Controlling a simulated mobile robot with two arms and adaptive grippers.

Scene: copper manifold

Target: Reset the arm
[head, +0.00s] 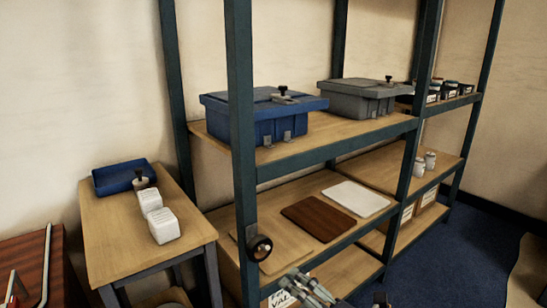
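What looks like my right gripper (305,288) comes in at the bottom edge, right of the middle, in front of the lower shelves. Its grey jointed fingers point up and to the left, and the rest of the arm is cut off by the frame. I cannot tell whether its fingers are apart or together, and I see nothing clearly held in it. My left gripper is not in view. No copper manifold is visible.
A dark shelf rack (243,130) holds a blue box (265,118), a grey box (360,98), a brown board (318,218) and a white board (356,198). A wooden side table (115,235) carries a blue tray (122,176) and white containers (163,225). Blue floor is clear at right.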

